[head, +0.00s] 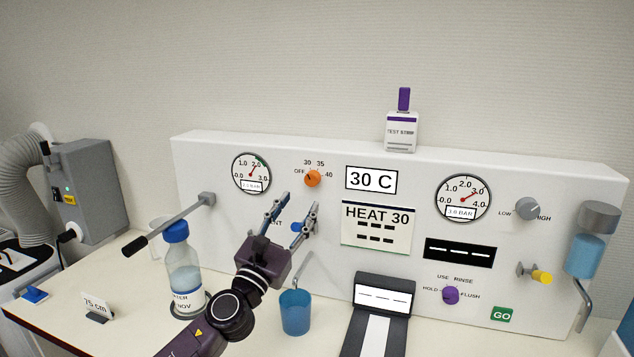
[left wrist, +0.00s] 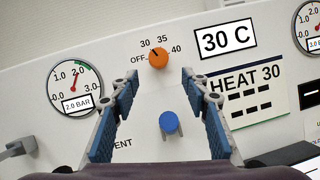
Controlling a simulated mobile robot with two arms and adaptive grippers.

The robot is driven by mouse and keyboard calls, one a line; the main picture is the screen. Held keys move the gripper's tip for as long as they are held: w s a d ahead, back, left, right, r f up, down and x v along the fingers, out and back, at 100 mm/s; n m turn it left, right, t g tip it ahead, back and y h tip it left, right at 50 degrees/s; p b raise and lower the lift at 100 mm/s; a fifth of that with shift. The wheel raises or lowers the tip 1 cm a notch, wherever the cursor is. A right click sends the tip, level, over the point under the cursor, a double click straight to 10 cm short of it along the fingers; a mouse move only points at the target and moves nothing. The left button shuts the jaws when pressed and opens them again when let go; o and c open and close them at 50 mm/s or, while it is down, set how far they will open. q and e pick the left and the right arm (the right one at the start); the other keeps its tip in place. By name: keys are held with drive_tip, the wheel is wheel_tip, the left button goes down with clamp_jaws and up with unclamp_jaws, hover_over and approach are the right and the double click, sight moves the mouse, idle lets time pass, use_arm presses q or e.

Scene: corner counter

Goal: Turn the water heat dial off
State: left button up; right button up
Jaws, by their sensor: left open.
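The water heat dial (head: 313,179) is a small orange knob on the white panel, with OFF, 30, 35 and 40 marked around it. It also shows in the left wrist view (left wrist: 158,59), where its dark pointer mark leans up and left, toward 30. The display (head: 371,180) above the card reads 30 C. My left gripper (head: 298,204) is open and empty, its fingers pointing at the panel just below the dial. In the left wrist view the dial shows just beyond the gap between the fingertips (left wrist: 159,78), untouched. My right gripper is not in view.
A blue knob (left wrist: 170,123) lies below the dial, between the fingers in the wrist view. A lever (head: 170,224) juts out at left above a blue-capped bottle (head: 185,275). A HEAT 30 card (head: 377,226) is right of the gripper; a blue cup (head: 295,313) stands below.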

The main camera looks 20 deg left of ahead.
sight(310, 182)
use_arm(q)
drive_tip(key=r, duration=0.1)
drive_tip(key=w+r, duration=0.1)
drive_tip(key=shift+w+d+r+p, duration=0.1)
drive_tip(key=shift+w+r+p, duration=0.1)
drive_tip(key=shift+r+p, duration=0.2)
drive_tip(key=w, duration=0.2)
drive_tip(key=shift+w+d+r, duration=0.1)
drive_tip(key=shift+w+d, duration=0.2)
drive_tip(key=shift+w, duration=0.05)
drive_tip(key=shift+w+r, duration=0.25)
drive_tip(key=shift+w, duration=0.45)
drive_tip(key=shift+d, duration=0.1)
drive_tip(key=c, duration=1.1)
drive_tip(key=shift+c, duration=0.2)
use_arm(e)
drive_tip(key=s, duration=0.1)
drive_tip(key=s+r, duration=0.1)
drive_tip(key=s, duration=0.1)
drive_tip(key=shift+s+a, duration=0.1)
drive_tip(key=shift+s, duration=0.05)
